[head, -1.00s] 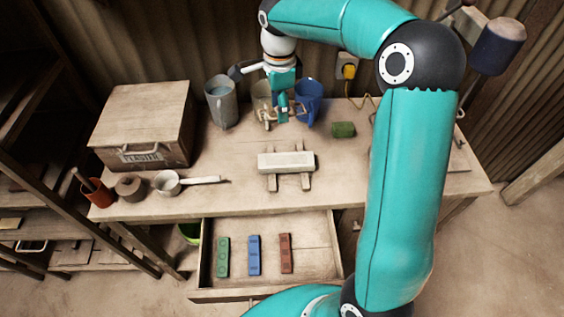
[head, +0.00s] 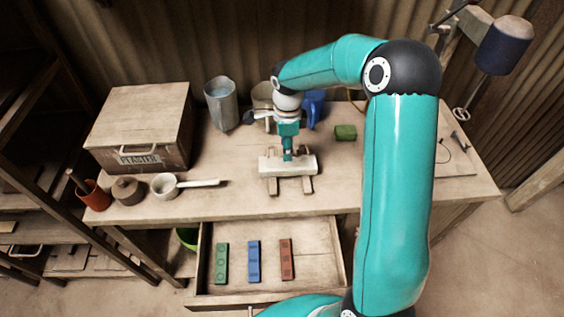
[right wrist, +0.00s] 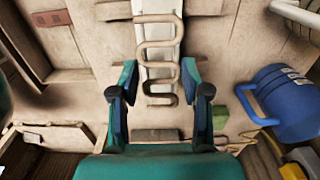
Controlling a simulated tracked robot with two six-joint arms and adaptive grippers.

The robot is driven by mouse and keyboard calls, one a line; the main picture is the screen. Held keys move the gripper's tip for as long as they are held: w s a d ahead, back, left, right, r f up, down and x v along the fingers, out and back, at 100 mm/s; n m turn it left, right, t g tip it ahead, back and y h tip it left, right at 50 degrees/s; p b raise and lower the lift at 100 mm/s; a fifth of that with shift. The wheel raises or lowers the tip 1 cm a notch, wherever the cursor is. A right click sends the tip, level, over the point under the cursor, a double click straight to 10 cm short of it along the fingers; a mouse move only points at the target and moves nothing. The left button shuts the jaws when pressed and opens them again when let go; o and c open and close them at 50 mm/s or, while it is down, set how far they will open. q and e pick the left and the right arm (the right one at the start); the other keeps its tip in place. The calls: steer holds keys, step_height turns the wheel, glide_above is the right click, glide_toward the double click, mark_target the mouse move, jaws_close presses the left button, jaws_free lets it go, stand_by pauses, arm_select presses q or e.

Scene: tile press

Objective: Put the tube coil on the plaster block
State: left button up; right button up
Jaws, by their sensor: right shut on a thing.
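The plaster block (head: 304,165) is a white bar lying across two wooden rests on the bench. It also shows as a pale strip behind the coil in the right wrist view (right wrist: 157,7). The tube coil (right wrist: 160,43) is a tan tube bent in a zigzag. My right gripper (head: 288,157) is over the middle of the block. My left gripper is out of view.
Behind the block stand a grey jug (head: 220,105), a beige pot (head: 262,94) and a blue jug (head: 314,108). A green block (head: 345,132) lies to the right. A white pan (head: 165,186) and wooden chest (head: 140,125) are left. An open drawer (head: 312,262) holds three coloured bars.

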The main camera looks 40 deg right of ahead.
mark_target(287, 163)
step_height(287, 163, down, 4)
steer(key=shift+f+b, duration=0.2)
steer(key=shift+b, duration=0.9)
steer(key=shift+r, duration=0.1)
steer(key=o, duration=0.9)
steer(key=shift+o, duration=0.2)
